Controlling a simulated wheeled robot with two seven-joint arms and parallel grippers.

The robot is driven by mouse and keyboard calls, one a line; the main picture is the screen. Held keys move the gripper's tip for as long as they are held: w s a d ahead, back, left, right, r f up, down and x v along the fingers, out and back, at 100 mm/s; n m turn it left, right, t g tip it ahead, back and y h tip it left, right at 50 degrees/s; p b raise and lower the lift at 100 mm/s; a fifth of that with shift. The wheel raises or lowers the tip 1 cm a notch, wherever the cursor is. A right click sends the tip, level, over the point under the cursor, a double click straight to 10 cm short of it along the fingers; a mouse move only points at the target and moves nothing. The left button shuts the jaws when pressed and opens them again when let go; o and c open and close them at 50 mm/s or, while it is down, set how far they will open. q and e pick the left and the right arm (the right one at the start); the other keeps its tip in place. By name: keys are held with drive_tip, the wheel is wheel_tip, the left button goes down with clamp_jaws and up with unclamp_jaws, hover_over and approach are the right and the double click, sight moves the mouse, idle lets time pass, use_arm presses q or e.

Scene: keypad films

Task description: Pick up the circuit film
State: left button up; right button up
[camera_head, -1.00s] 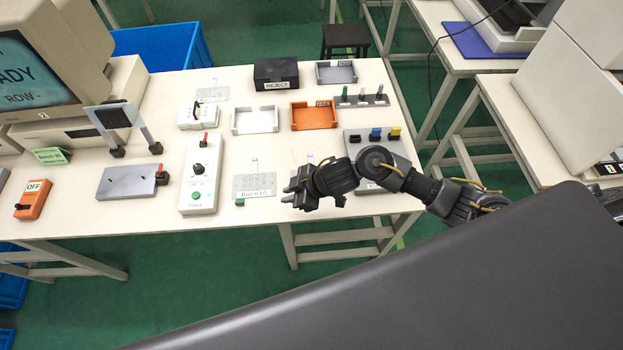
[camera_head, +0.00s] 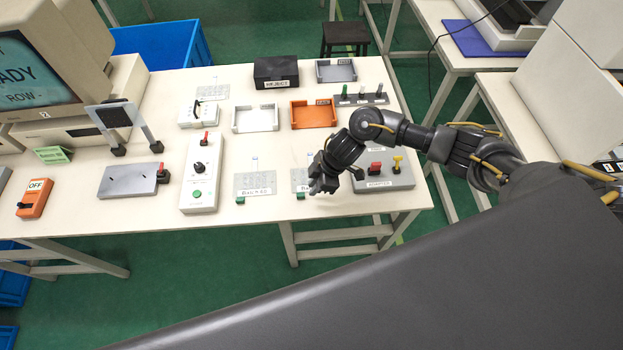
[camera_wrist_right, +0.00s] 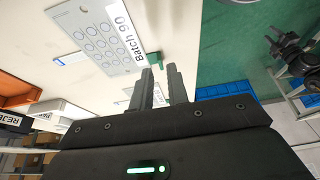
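A flat pale film (camera_head: 255,184) with a label and a green tab lies near the table's front edge. A second pale film (camera_head: 299,178) lies to its right, partly hidden by my right gripper (camera_head: 318,186). In the right wrist view a film (camera_wrist_right: 95,35) shows rows of circles, the label "Batch 90" and a green tab. I cannot tell which film is the circuit film. My right gripper, also in the wrist view (camera_wrist_right: 159,70), has its two fingers apart with nothing between them, close to the green tab. My left gripper is not in view.
A grey block with red and yellow knobs (camera_head: 386,178) stands right of the gripper. A white switch box (camera_head: 199,175) stands left of the films. Behind are a white tray (camera_head: 236,127), an orange tray (camera_head: 313,124) and a black reject box (camera_head: 276,82).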

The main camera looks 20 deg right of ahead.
sight(307, 198)
drive_tip(key=shift+p+x, duration=0.4)
drive_tip(key=shift+x, duration=2.3)
drive_tip(key=shift+w+a, duration=0.15)
clamp_jaws()
